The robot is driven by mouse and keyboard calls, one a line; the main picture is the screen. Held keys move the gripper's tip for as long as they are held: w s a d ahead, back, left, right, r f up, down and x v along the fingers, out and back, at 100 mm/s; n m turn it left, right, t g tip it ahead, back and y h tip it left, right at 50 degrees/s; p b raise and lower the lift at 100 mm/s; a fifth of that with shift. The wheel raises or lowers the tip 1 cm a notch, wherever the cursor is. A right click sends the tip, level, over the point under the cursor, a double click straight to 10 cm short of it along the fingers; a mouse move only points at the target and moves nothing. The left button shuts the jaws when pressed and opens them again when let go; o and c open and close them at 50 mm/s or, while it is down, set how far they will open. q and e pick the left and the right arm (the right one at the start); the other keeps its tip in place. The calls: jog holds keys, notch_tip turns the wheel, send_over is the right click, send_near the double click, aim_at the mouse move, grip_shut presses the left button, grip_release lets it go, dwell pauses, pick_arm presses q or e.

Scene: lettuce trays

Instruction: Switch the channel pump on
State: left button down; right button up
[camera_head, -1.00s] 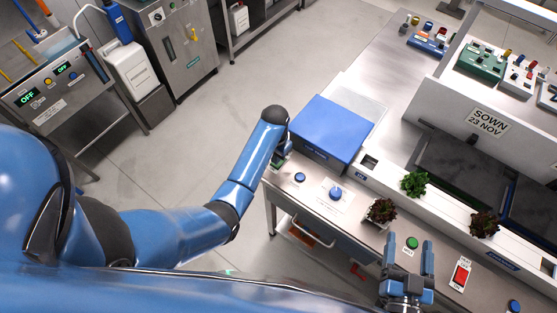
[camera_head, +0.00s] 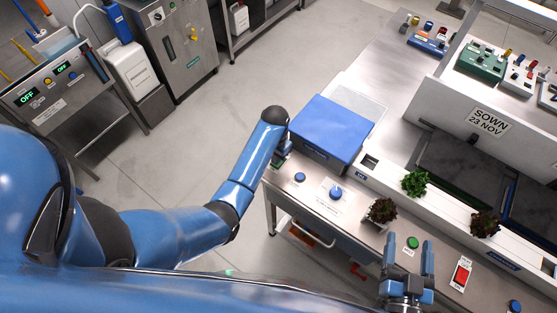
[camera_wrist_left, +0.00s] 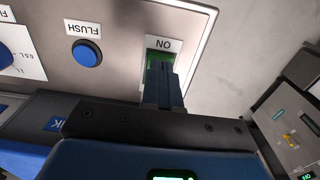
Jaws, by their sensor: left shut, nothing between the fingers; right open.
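A green switch (camera_wrist_left: 158,58) sits in the panel beside a white ON label (camera_wrist_left: 165,44) in the left wrist view. My left gripper (camera_wrist_left: 165,66) is shut and empty, with its fingertips over the green switch and hiding part of it. Whether they touch it or press it, I cannot tell. In the head view my left gripper (camera_head: 283,156) is at the left end of the bench, beside the blue box, and mostly hides the switch. My right gripper (camera_head: 409,247) is open and empty, over the bench front near a green button (camera_head: 412,242).
A blue FLUSH button (camera_wrist_left: 87,53) and a blue dial (camera_head: 336,193) are on the same panel. A blue box (camera_head: 332,128) stands close behind my left gripper. A red switch (camera_head: 461,274) and lettuce plants (camera_head: 415,183) are further right. Open floor lies left of the bench.

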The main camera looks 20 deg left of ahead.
pick_arm(q)
jog(key=shift+f+b, duration=0.4)
jog(key=shift+f, duration=0.3)
dwell(0.3)
jog(key=shift+r, duration=0.15)
notch_tip(320, 180, up, 5)
jog(key=p, duration=0.5)
jog(key=shift+r+p, duration=0.35)
jog(key=shift+r, duration=0.55)
